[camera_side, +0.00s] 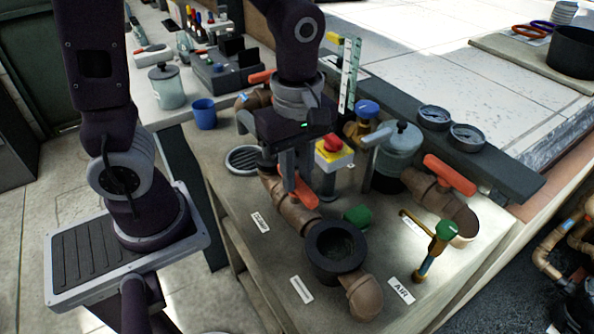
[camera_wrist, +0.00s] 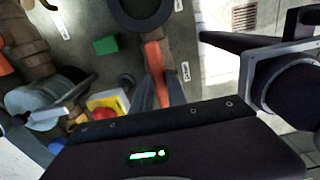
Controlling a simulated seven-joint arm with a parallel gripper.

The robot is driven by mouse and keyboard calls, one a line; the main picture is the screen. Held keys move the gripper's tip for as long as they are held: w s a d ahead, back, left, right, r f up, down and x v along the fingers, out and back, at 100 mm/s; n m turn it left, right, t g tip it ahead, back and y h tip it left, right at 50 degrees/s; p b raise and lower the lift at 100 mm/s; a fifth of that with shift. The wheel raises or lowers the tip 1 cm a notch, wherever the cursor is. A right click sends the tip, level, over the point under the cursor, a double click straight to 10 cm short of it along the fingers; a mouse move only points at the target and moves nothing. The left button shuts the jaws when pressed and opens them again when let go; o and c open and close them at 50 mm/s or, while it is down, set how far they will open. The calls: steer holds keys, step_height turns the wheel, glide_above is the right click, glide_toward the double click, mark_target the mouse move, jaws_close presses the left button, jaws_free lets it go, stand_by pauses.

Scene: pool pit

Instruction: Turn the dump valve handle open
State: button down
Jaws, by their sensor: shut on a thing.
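An orange valve handle (camera_side: 301,195) sits on a brown pipe (camera_side: 288,210) that runs to a dark round collar (camera_side: 336,247). The handle lies roughly along the pipe in the side view. My gripper (camera_side: 300,184) points down and is shut on this handle, one finger on each side. In the wrist view, the orange handle (camera_wrist: 154,58) shows between the fingertips of my gripper (camera_wrist: 159,90), and its near part is hidden. A small white label (camera_side: 260,222) lies beside the pipe, its text too small to read surely.
A yellow box with a red button (camera_side: 333,152) stands close behind my gripper. A green block (camera_side: 357,215), a grey pump-like canister (camera_side: 398,150), another orange handle (camera_side: 449,174) and a green-topped valve (camera_side: 444,232) stand to the right. A blue cup (camera_side: 204,114) stands at left.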

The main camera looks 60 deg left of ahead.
mark_target(297, 180)
stand_by(0.4)
steer(key=c, duration=1.3)
jaws_free()
step_height(297, 180, up, 7)
steer(key=shift+r, duration=0.1)
steer(key=s+a+r+m+t, duration=0.1)
steer(key=s+m+t, duration=0.1)
steer(key=m, duration=0.4)
steer(key=s+a+r+m+t, duration=0.1)
steer(key=s+m, duration=0.3)
steer(key=m, duration=0.2)
steer(key=s+a+r+m+t, duration=0.2)
steer(key=s+m, duration=0.1)
steer(key=m, duration=0.2)
steer(key=shift+m+t, duration=0.3)
steer(key=shift+m, duration=0.1)
